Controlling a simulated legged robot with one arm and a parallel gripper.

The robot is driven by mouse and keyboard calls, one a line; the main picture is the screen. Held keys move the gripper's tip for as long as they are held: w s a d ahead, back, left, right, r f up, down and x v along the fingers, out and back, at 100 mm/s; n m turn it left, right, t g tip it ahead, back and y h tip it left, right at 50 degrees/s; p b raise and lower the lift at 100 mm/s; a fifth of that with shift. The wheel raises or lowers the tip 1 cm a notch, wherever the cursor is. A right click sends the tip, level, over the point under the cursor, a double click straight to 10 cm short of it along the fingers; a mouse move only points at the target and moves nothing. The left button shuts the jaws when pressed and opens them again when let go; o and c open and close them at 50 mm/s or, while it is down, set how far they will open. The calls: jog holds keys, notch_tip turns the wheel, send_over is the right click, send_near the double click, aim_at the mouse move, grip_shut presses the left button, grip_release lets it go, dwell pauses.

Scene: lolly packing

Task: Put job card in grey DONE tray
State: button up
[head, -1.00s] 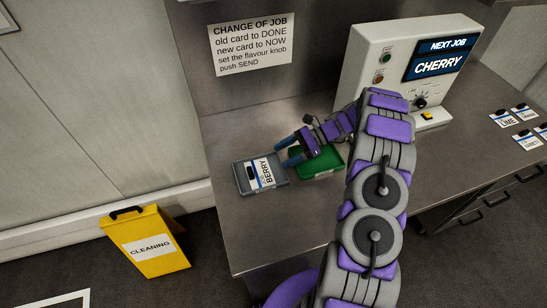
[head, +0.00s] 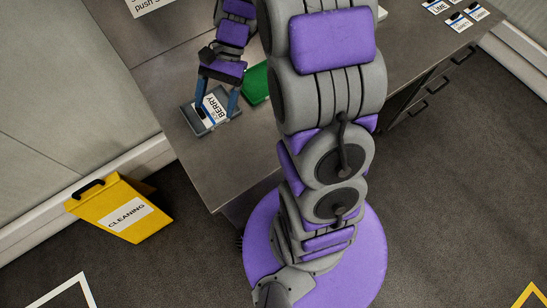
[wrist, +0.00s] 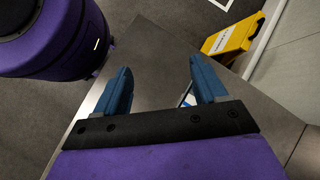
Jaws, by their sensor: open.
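The BERRY job card (head: 217,108), white with a blue stripe and a dark clip, lies in the grey tray (head: 188,118) on the steel bench in the head view. My gripper (head: 217,103) is open, with its blue fingers pointing down on either side of the card, close above it or at it. I cannot tell whether they touch it. In the wrist view my gripper's fingers (wrist: 161,88) are apart; a small white and blue piece of the card (wrist: 187,96) shows beside one finger, and the rest is hidden.
The green tray (head: 255,84) stands just right of the grey tray, partly behind my arm. Several flavour cards (head: 462,21) lie at the bench's far right. A yellow CLEANING box (head: 120,208) stands on the floor at left. The bench front is clear.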

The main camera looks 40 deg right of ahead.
jog(key=s+r+n+t+h, duration=0.1)
jog(key=s+r+n+h, duration=0.1)
jog(key=s, duration=0.9)
jog(key=s+r+n+h, duration=0.2)
jog(key=s+n+h, duration=0.3)
jog(key=s, duration=0.6)
jog(key=shift+s+d+r+n+t, duration=0.3)
jog(key=shift+s+d+n+t, duration=0.15)
jog(key=shift+n, duration=0.75)
